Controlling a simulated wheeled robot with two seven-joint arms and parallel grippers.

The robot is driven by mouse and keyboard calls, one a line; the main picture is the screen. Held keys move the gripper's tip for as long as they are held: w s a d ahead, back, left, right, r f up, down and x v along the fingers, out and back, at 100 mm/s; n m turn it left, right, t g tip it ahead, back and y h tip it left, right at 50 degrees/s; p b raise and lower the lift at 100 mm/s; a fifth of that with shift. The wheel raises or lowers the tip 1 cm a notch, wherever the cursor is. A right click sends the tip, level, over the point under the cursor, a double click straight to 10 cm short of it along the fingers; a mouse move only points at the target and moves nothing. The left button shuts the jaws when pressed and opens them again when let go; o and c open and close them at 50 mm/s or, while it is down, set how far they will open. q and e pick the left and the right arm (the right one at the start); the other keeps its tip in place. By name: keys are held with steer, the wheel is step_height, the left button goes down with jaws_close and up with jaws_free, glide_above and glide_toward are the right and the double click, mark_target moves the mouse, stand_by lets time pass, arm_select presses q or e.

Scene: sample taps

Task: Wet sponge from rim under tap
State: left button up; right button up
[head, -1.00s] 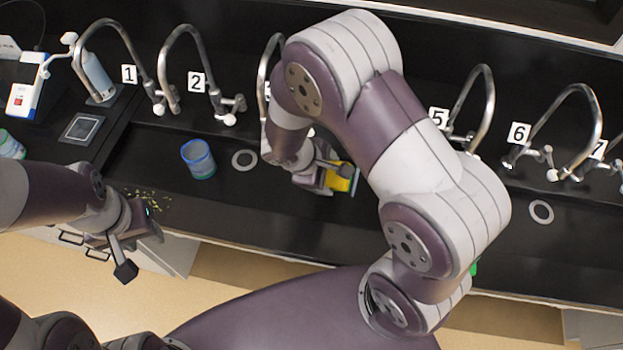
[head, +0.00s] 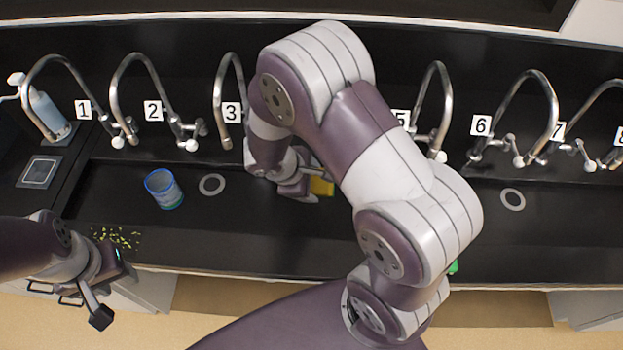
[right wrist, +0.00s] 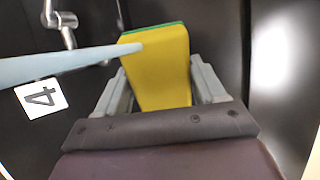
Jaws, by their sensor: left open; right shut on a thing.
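The sponge (head: 321,187) is yellow with a green edge, and my right arm partly covers it in the head view. My right gripper (right wrist: 158,88) is shut on the sponge, which also shows in the right wrist view (right wrist: 160,75). It is held over the black sink trough (head: 240,235). A pale blue-grey bar (right wrist: 65,62) crosses from the left and ends over the sponge's face. I cannot tell whether it is a spout or water, or whether it touches. Label 4 (right wrist: 40,98) is beside it; tap 4 is hidden in the head view. My left gripper (head: 115,290) is open and empty at the front left.
A blue-rimmed cup (head: 164,189) stands in the trough beside a drain ring (head: 212,185). Curved taps line the back, including tap 3 (head: 228,100) and tap 5 (head: 435,100). Yellow-green specks (head: 118,238) lie near my left gripper. The right trough is largely clear.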

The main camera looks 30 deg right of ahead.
steer(key=s+a, duration=0.4)
steer(key=s, duration=0.2)
steer(key=shift+a+b, duration=0.35)
steer(key=shift+a, duration=0.05)
stand_by(1.0)
steer(key=s+a+r+p, duration=0.3)
steer(key=s+r, duration=0.1)
steer(key=shift+p, duration=0.3)
stand_by(0.3)
